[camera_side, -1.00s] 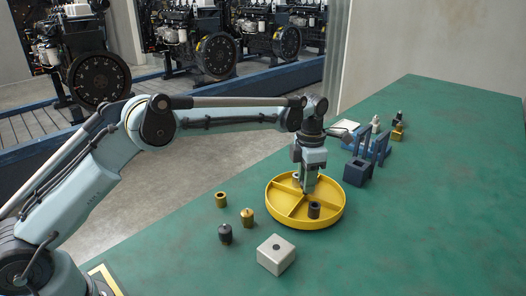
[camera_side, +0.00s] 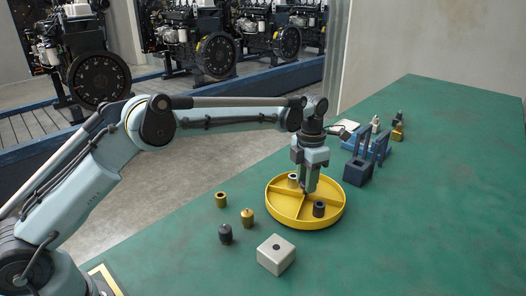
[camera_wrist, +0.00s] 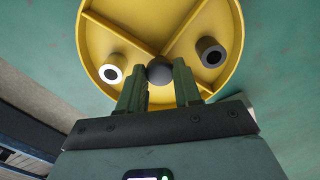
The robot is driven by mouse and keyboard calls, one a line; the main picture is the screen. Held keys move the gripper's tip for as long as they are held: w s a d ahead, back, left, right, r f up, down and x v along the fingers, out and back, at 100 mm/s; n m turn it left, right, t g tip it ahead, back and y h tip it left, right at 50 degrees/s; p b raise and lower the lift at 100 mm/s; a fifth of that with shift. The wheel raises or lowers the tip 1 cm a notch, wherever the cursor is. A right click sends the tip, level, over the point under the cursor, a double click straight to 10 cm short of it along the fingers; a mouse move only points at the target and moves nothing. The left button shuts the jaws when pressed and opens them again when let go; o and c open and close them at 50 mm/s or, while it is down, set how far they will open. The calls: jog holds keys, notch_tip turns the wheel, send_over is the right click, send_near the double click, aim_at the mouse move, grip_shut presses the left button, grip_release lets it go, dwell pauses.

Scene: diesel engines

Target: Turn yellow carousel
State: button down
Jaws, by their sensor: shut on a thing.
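The yellow carousel (camera_side: 290,219) is a round, low-walled tray with dividers, flat on the green table. A dark round knob (camera_wrist: 159,71) stands at its centre. A dark hollow cylinder (camera_side: 319,209) sits in a front compartment; it also shows at the right in the wrist view (camera_wrist: 211,52). A light-topped hollow cylinder (camera_wrist: 113,69) sits in another compartment, behind my gripper in the side view (camera_side: 292,180). My gripper (camera_side: 309,190) points down over the centre, its fingers shut on the knob from both sides (camera_wrist: 160,80). The fingertips are small in the side view.
A grey block (camera_side: 276,254) with a hole stands in front of the carousel. Brass pieces (camera_side: 221,199) (camera_side: 247,218) and a dark piece (camera_side: 225,233) stand to the left. A dark blue fixture (camera_side: 358,171) stands close behind right. The table's right side is clear.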

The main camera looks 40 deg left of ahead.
jog(key=c, duration=0.8)
grip_release()
notch_tip(320, 180, up, 12)
